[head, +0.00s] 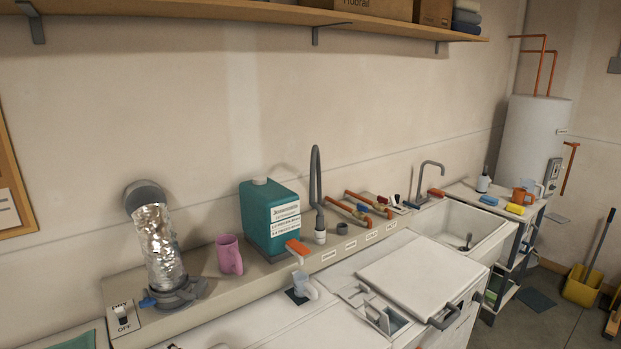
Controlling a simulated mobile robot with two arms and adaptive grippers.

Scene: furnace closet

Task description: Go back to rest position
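Neither my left gripper nor my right gripper shows in the head view, and no part of my arms can be made out. I cannot tell their pose or whether they hold anything.
A ledge along the wall holds a silver duct (160,245), a pink mug (229,255) and a teal jug (270,218). A wooden shelf (230,11) overhangs.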

